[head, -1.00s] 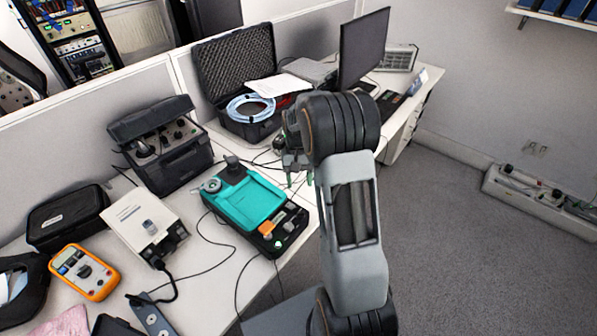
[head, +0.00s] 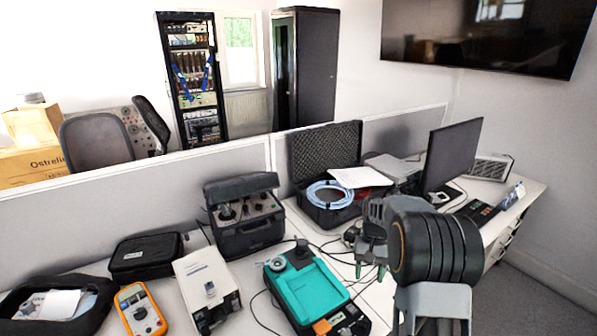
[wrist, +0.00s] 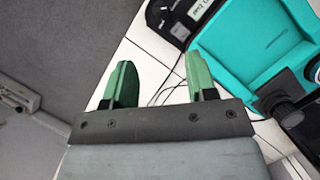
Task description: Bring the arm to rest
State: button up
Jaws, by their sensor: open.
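My gripper (head: 369,272) hangs over the white desk, just right of the teal calibration device (head: 312,290) in the head view. In the wrist view my gripper (wrist: 159,72) has its two green fingers wide apart with nothing between them. The teal device (wrist: 232,55) lies to the right of the fingers there. My dark arm joint hides part of the desk behind it.
An open foam-lined case (head: 329,214) with a blue cable and a monitor (head: 453,155) stand behind the gripper. A black instrument box (head: 246,236), a white unit (head: 207,287) and an orange multimeter (head: 140,312) stand left. Open floor (wrist: 50,50) shows beside the desk.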

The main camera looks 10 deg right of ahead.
jog(key=s+a+r+n+t, duration=0.2)
jog(key=s+a+r+t, duration=0.2)
jog(key=s, duration=0.4)
jog(key=s+a+r+n+t+h, duration=0.1)
jog(key=s+a+r+t, duration=0.3)
jog(key=s, duration=0.4)
jog(key=shift+a+r+n+h, duration=0.3)
jog(key=shift+a+r+n, duration=0.1)
jog(key=shift+a+r, duration=0.5)
